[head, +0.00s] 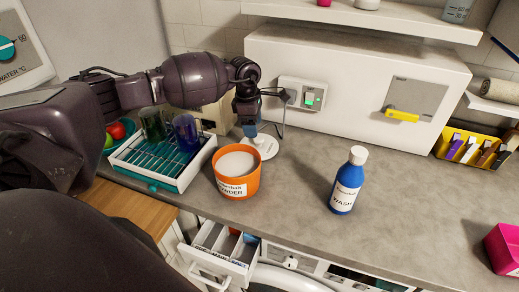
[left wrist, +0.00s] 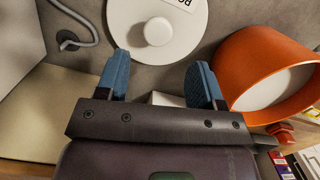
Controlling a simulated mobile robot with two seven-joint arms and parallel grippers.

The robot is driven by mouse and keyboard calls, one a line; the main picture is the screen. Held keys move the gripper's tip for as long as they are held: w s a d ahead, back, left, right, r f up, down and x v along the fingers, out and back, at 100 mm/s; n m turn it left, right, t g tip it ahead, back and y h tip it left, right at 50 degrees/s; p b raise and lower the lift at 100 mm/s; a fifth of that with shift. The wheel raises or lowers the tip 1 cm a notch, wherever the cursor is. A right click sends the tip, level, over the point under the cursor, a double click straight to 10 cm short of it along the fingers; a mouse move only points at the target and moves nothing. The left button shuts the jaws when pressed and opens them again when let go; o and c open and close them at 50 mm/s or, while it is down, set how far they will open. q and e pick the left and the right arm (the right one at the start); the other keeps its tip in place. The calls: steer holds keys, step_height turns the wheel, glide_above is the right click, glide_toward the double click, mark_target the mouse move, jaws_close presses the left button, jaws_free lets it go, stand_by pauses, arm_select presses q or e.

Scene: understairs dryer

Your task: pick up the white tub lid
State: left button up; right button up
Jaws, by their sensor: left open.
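The white tub lid (head: 265,147) lies flat on the grey counter behind the orange powder tub. It is a round disc with a raised knob, and it also shows at the top of the left wrist view (left wrist: 180,30). My left gripper (head: 249,131) is open and empty just over the lid's near-left side. In the left wrist view its two blue fingers (left wrist: 160,85) point toward the lid, with the knob ahead between them. The orange tub (head: 237,180), full of white powder, stands open just in front of the lid. My right gripper is not in view.
A white-edged drying rack (head: 165,178) with dark glasses stands left of the tub. A blue wash bottle (head: 347,183) stands to the right. A grey cable hangs beside the gripper from a wall switch (head: 302,95). The counter right of the bottle is mostly clear.

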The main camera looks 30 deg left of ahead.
mark_target(259, 143)
arm_select(q)
steer(key=shift+w+d+f, duration=0.1)
steer(key=shift+f, duration=0.35)
steer(key=f, duration=0.1)
steer(key=f+b, duration=0.1)
steer(key=f, duration=0.1)
steer(key=w+d+f+b, duration=0.1)
steer(key=shift+f, duration=0.35)
steer(key=shift+r, duration=0.15)
steer(key=shift+c, duration=0.5)
steer(key=c, duration=0.8)
